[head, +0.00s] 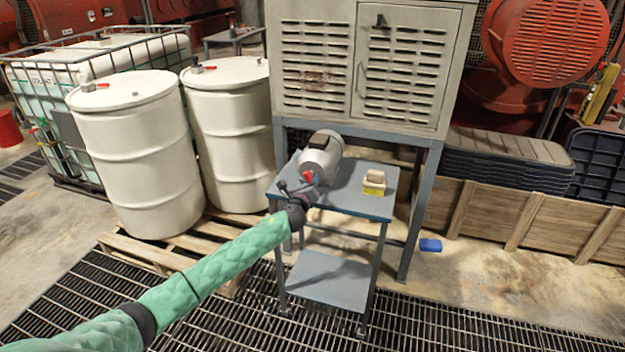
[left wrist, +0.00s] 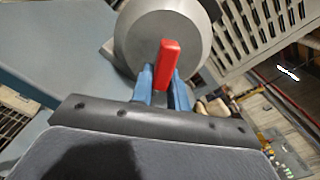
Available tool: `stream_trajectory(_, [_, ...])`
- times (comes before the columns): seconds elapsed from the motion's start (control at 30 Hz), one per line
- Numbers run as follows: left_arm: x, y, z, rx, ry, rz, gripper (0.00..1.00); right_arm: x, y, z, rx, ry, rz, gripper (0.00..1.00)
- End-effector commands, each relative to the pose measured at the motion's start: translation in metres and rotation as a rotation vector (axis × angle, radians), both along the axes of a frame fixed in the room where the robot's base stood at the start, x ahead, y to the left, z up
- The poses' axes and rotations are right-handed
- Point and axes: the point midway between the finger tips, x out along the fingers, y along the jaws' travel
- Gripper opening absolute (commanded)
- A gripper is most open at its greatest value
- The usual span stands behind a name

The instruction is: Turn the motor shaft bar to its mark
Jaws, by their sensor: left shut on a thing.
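The grey motor (head: 322,155) lies on a small blue-grey table (head: 352,205), its round end facing me. In the left wrist view, the motor's round face (left wrist: 165,40) fills the top middle, with the red shaft bar (left wrist: 167,62) in front of it. My left gripper (head: 303,184) is at the motor's near end. Its blue fingers (left wrist: 160,88) are shut on the red bar, one on each side. The bar (head: 308,176) is only a small red patch in the head view. I cannot make out a mark on the motor. My right gripper is not in view.
A small beige and yellow box (head: 375,183) stands on the table, right of the motor. A louvred cabinet (head: 363,70) rises behind. White drums (head: 135,150) on a pallet (head: 170,254) stand left. A blue item (head: 430,245) lies on the floor.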

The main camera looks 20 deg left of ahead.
Motion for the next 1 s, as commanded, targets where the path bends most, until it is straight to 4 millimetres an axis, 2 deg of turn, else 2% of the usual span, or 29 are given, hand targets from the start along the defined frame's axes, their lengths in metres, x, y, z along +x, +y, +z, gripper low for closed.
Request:
stream_trajectory(0.53, [0.0,0.008,-0.004,0.456,-0.013,0.0,0.0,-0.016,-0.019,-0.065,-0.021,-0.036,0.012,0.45])
stream_trajectory(0.73, [0.0,0.01,-0.005,0.551,-0.017,0.0,0.0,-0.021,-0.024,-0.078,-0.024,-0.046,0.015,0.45])
stream_trajectory(1.0, [-0.001,0.011,-0.007,0.606,-0.017,-0.001,0.0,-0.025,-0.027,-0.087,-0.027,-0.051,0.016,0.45])
